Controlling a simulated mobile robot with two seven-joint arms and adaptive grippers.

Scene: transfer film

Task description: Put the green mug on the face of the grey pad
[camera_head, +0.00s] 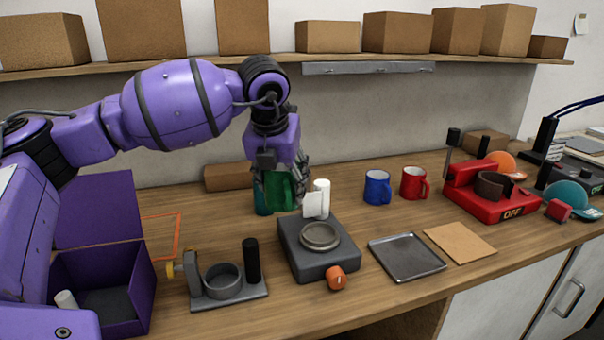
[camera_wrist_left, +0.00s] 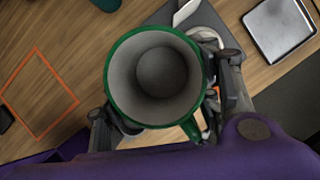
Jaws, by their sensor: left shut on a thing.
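The green mug (camera_head: 281,190) is upright in my left gripper (camera_head: 280,180), which is shut on it. In the left wrist view I look down into the empty mug (camera_wrist_left: 155,78), with its handle at the lower right and gripper fingers (camera_wrist_left: 165,100) on both sides. The mug appears raised, near the far left edge of a dark grey block (camera_head: 298,257) with a round raised face (camera_head: 320,236) and an orange knob. A flat grey square pad with a rim (camera_head: 407,257) lies right of the block. I cannot tell which one the task names. My right gripper is not in view.
Blue (camera_head: 377,188) and red (camera_head: 414,183) mugs stand right. A grey stand (camera_head: 228,292) and purple box (camera_head: 125,290) are left. A cork mat (camera_head: 460,242) lies right.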

